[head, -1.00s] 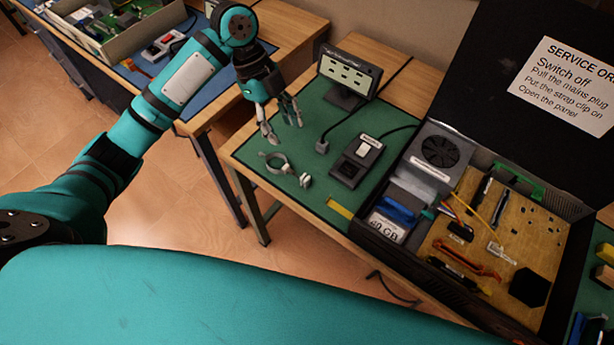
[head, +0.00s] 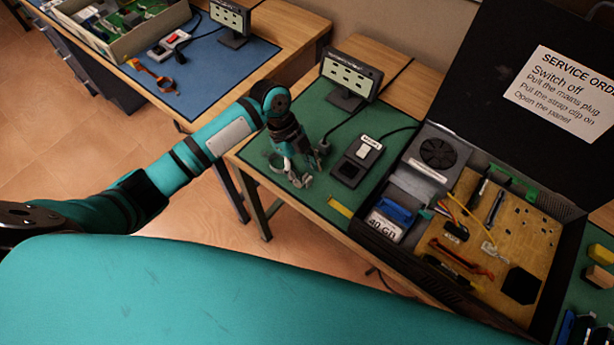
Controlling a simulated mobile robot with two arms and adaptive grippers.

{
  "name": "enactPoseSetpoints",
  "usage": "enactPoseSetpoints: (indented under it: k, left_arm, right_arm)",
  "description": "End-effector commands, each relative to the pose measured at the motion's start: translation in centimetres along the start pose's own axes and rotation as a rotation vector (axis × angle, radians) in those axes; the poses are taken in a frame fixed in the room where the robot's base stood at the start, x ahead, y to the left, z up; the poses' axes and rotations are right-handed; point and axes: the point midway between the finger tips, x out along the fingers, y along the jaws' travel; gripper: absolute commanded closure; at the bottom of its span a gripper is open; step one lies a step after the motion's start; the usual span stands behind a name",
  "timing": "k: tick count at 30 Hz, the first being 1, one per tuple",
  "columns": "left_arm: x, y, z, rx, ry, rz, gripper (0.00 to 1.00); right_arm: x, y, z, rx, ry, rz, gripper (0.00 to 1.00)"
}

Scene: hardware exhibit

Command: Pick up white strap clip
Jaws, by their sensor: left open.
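The white strap clip (head: 276,162) lies at the left front of the green mat (head: 316,106). Its pale loop shows left of my left gripper's fingers, and the clip end is partly hidden among them. My left gripper (head: 297,178) is open and points down right at the strap clip, its fingertips low by the clip end. I cannot tell whether they touch it. My right gripper is out of view.
A switch box (head: 358,160) with a cable and a plug (head: 323,146) lie just right of the gripper. A socket stand (head: 350,75) stands behind. An open black case (head: 395,250) with parts fills the right. A blue mat (head: 205,75) lies on the other table.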

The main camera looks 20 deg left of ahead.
Motion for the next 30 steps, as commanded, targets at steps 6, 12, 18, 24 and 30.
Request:
enactPoseSetpoints:
  k: [6,12,18,24,30]
  left_arm:
    - [2.6,-0.1,0.1,-0.001,0.001,0.000,0.54]
    - [3.0,-0.1,0.1,0.000,0.000,-0.002,0.54]
    - [2.9,-0.1,0.1,0.000,0.000,-0.002,0.71]
    - [2.9,-0.1,0.1,-0.001,0.000,-0.002,0.94]
    - [2.9,-0.1,0.1,-0.001,0.000,-0.002,0.94]
  right_arm:
    - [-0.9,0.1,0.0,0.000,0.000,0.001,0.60]
    - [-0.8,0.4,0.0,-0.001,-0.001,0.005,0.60]
    - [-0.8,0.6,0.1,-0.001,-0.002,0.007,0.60]
    - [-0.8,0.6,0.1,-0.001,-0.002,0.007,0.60]
    - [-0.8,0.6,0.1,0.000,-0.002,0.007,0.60]
